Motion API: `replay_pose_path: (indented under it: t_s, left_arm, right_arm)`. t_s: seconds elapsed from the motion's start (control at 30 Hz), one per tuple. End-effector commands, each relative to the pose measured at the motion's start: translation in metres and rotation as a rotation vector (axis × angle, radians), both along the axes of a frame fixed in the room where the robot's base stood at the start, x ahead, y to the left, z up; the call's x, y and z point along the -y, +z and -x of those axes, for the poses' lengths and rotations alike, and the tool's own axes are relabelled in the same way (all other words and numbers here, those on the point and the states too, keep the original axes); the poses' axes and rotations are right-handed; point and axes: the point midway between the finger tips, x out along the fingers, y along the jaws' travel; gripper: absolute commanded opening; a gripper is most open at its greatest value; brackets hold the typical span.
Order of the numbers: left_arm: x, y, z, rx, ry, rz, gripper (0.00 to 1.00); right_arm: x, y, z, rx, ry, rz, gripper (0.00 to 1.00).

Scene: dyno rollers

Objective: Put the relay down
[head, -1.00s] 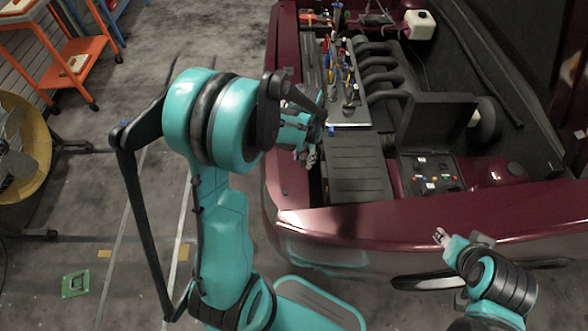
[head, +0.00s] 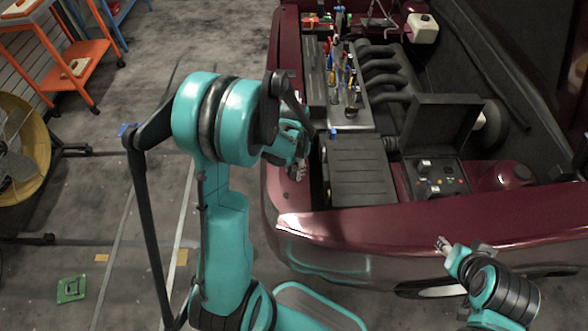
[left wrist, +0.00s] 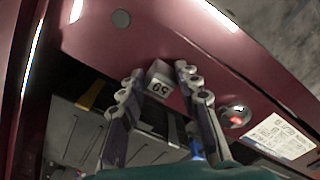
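The relay (left wrist: 158,82) is a small pale box with printed digits. It sits between the fingertips of my left gripper (left wrist: 161,72) in the left wrist view, with the dark red bodywork behind it. The fingers close in on its two sides; whether it touches the bodywork cannot be told. In the head view my left gripper (head: 300,168) is over the left edge of the red car body (head: 400,228), beside a flat dark ribbed cover, and the relay is too small to make out. My right gripper (head: 442,243) is low at the car's front edge, too small to read.
A tray of tools (head: 350,120) lies behind the ribbed cover (head: 358,170). An open black case (head: 436,180) with coloured parts stands to its right. An orange cart (head: 85,65) and a yellow fan (head: 22,150) are at the left. Floor between is mostly clear.

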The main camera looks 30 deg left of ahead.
Motion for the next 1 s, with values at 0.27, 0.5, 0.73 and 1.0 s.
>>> replay_pose_path:
  t_s: [0.27,0.5,0.73,1.0]
  left_arm:
    - [0.000,0.000,0.000,0.000,0.000,0.000,0.53]
    - [0.000,0.011,0.000,0.000,0.000,0.000,0.53]
    - [0.000,0.061,0.000,0.000,0.000,0.000,0.53]
    - [0.000,0.111,0.000,0.000,0.000,0.000,0.53]
  right_arm:
    - [0.000,0.000,0.000,0.000,0.000,0.000,0.40]
    - [0.000,0.007,0.000,0.000,0.000,0.000,0.40]
    - [0.000,0.027,0.000,0.000,0.000,0.000,0.40]
    - [0.000,0.043,0.000,0.000,0.000,0.000,0.40]
